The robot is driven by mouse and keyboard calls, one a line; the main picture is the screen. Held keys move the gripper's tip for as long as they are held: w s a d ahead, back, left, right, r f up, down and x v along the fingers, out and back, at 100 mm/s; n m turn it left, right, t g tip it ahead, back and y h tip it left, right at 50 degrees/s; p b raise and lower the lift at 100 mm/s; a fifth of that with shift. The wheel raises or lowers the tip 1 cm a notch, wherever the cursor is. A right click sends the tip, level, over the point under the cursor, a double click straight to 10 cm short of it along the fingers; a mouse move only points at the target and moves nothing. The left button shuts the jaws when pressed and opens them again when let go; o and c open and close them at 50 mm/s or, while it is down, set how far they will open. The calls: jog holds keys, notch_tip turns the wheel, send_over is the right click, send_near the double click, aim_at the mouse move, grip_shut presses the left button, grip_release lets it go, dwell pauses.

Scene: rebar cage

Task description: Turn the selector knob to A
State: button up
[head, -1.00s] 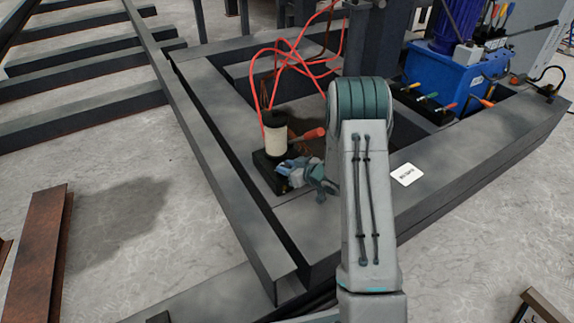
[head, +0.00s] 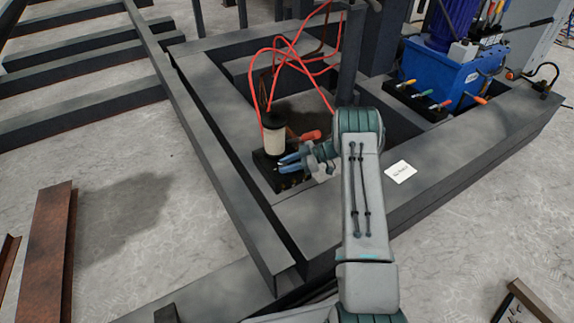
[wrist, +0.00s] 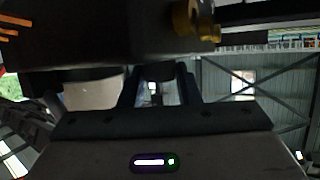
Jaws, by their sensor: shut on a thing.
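A small black block (head: 262,172) with a cream cylinder (head: 274,138) on top sits on the dark steel frame. Brass fittings show at its lower edge. My gripper (head: 284,163) reaches in from the right, its blue fingers low against the block beside the cylinder. The fingers are shut on a small part, which I take as the selector knob; it is mostly hidden, and its pointer and the letters cannot be read. In the wrist view my fingers (wrist: 156,88) meet the underside of a dark body, with a brass fitting (wrist: 197,22) to the right.
A red-orange handle (head: 309,135) lies just above my gripper. Red hoses (head: 285,50) loop over the cylinder. A blue pump unit (head: 443,78) with coloured levers stands at the back right. Steel beams surround the block. A white label (head: 400,172) lies right of my arm.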

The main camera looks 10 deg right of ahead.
jog(key=shift+a+n+g, duration=0.1)
jog(key=shift+n+g, duration=0.5)
jog(key=shift+g, duration=0.2)
jog(key=o, duration=1)
jog(key=shift+c, duration=0.2)
jog(key=p+v, duration=0.3)
jog(key=v, duration=1)
jog(key=shift+d, duration=0.45)
